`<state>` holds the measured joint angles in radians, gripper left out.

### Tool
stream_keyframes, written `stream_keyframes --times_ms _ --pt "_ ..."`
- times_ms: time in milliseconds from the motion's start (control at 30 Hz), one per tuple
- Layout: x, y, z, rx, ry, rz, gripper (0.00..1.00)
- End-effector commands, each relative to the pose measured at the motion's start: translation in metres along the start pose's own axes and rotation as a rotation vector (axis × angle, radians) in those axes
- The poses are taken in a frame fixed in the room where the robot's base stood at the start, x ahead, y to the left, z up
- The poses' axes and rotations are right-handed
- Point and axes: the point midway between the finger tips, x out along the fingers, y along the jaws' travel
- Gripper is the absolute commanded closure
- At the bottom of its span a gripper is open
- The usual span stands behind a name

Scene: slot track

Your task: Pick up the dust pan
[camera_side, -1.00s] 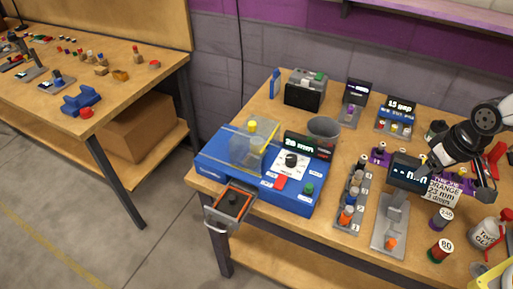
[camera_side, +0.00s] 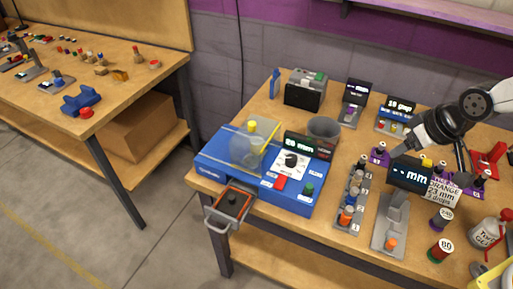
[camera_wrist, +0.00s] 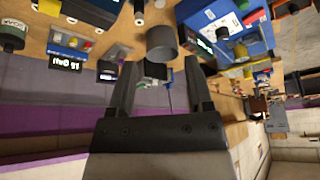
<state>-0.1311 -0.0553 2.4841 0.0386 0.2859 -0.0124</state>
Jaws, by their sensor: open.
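I cannot pick out a dust pan for certain. A thin blue upright piece (camera_side: 274,82) stands at the back left corner of the bench; it may be the pan, but it is too small to tell. In the wrist view a narrow blue piece (camera_wrist: 169,98) shows between the fingers, farther off. My gripper (camera_side: 396,152) is over the right half of the bench, behind the "mm" display stand, well right of the blue piece. In the wrist view my gripper (camera_wrist: 157,72) has its two dark fingers apart, with nothing held.
A grey cup (camera_side: 323,130) and a blue machine (camera_side: 227,160) with an open drawer (camera_side: 231,203) stand at left. A black box (camera_side: 303,94) is beside the blue piece. The display stand (camera_side: 410,175), bottles and a red item (camera_side: 490,158) crowd the right.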

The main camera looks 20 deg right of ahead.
Motion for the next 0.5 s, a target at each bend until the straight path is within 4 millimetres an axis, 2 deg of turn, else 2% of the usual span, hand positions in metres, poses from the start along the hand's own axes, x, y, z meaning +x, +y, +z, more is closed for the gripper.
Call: stream_keyframes --times_ms 167,500 --pt "0.016 -0.034 -0.023 -0.065 0.124 -0.044 0.34" --pt "0.037 -0.116 -0.061 -0.182 0.419 -0.153 0.34"
